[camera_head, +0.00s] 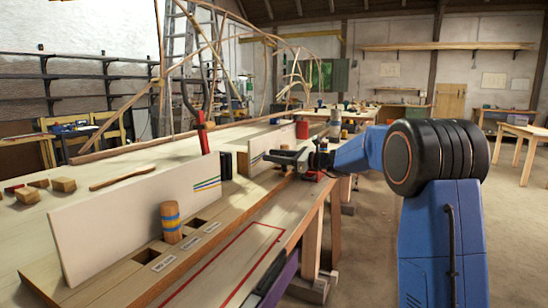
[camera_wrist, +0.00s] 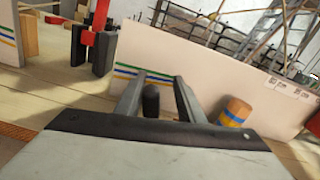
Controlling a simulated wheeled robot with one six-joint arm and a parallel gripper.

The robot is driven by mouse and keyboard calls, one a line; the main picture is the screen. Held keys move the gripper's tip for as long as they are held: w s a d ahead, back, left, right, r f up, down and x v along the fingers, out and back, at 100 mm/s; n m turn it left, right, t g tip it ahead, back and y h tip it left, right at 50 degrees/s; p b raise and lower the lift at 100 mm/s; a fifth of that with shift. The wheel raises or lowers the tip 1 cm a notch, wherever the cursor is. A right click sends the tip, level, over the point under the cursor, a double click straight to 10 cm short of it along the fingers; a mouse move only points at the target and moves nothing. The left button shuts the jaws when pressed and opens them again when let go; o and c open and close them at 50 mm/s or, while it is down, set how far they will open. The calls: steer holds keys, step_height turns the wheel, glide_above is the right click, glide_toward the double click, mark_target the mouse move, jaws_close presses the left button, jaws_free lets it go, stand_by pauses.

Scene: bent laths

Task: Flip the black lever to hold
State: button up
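A black rounded upright piece, which looks like the lever (camera_wrist: 151,100), shows in the wrist view between my two fingers. My gripper (camera_wrist: 158,92) is open, with a gap on both sides of the black piece. I cannot tell whether the piece is fully between the fingertips or just beyond them. In the head view my gripper (camera_head: 278,157) is over the bench's far right part. I cannot make out the lever there. Small white labels (camera_head: 190,242) lie along the bench strip; their words are too small to read.
A striped wooden cylinder (camera_head: 171,222) stands before a pale board (camera_head: 130,220); it is close right of my fingers in the wrist view (camera_wrist: 235,112). A red post (camera_head: 203,137) and black block (camera_head: 226,165) stand behind. Wooden blocks (camera_head: 62,185) lie at left.

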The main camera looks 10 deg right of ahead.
steer(key=shift+d, duration=0.1)
steer(key=v, duration=1.7)
steer(key=shift+s, duration=0.1)
